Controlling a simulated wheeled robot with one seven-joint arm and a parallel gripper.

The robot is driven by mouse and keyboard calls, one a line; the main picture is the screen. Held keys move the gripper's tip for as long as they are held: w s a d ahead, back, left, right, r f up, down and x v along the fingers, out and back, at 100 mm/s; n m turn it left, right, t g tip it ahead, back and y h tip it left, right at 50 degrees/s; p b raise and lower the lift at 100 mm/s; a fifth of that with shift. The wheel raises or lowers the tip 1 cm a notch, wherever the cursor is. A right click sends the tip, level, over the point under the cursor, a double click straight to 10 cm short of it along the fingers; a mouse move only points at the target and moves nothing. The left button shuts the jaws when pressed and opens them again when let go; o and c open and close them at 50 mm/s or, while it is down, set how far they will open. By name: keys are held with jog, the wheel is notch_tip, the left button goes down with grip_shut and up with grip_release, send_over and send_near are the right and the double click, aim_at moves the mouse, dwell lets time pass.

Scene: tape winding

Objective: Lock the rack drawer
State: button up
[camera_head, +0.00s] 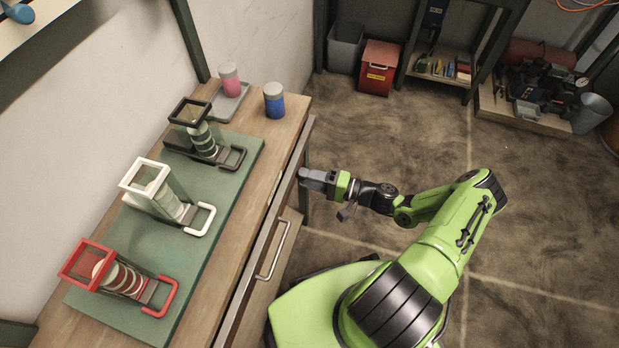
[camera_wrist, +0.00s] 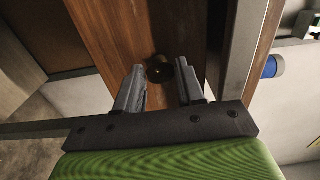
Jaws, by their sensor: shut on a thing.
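The rack drawer (camera_head: 262,294) has a wooden front with a pale bar handle (camera_head: 272,252), under the bench's metal edge. It looks pushed in, though my gripper and the steep angle hide part of it. My gripper (camera_head: 304,178) is at the drawer's far end, near the bench leg. In the wrist view, a small dark round lock (camera_wrist: 158,70) sits on the wooden front (camera_wrist: 115,30). My gripper's fingers (camera_wrist: 160,82) stand on both sides of its knob and are shut on it. Which way the lock is turned cannot be told.
On the bench, a green mat (camera_head: 180,295) carries black, white and red winding frames. A blue jar (camera_head: 274,100) and a pink jar (camera_head: 230,80) stand at the far end. A red box (camera_head: 378,68) and shelves stand by the back wall. The floor on the right is open.

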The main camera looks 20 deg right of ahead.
jog(key=o, duration=1)
jog(key=shift+o, duration=0.2)
jog(key=p+v, duration=0.1)
jog(key=v, duration=1.4)
jog(key=shift+s+d, duration=0.25)
jog(key=shift+d, duration=0.05)
jog(key=shift+r, duration=0.1)
